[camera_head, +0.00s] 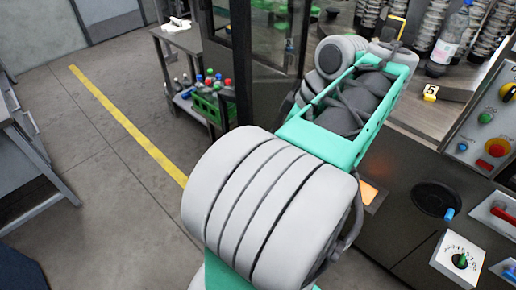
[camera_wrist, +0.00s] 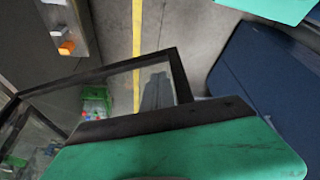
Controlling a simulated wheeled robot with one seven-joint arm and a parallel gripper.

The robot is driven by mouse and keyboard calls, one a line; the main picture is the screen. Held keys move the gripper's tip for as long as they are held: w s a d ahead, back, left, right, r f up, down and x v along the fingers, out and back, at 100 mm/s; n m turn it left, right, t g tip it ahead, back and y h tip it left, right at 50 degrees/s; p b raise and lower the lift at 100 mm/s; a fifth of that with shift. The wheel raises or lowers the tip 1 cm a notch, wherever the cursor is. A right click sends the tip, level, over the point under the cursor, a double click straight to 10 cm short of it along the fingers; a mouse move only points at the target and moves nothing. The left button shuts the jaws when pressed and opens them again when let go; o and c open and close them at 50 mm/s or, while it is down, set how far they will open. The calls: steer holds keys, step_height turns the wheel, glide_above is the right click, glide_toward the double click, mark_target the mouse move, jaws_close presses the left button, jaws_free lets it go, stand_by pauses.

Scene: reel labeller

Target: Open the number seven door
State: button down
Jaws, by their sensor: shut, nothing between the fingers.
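A dark-framed glass panel (camera_head: 270,88) stands behind my arm in the head view, partly covered by it. In the wrist view a black-framed glass panel (camera_wrist: 150,88) slants across the middle, beside a green machine surface (camera_wrist: 180,155). I see no number seven on either panel, and I cannot tell whether they are the same door or whether it is open. My arm reaches up and right in the head view. My gripper's fingers show in neither view; the far end of the arm hides that area.
A green crate of bottles (camera_head: 212,103) stands behind the panel. Floor along the yellow line (camera_head: 125,122) is clear.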

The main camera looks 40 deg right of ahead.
steer(key=w+a+f, duration=0.2)
steer(key=w+f, duration=0.2)
steer(key=w, duration=0.1)
steer(key=shift+w+a+f, duration=0.15)
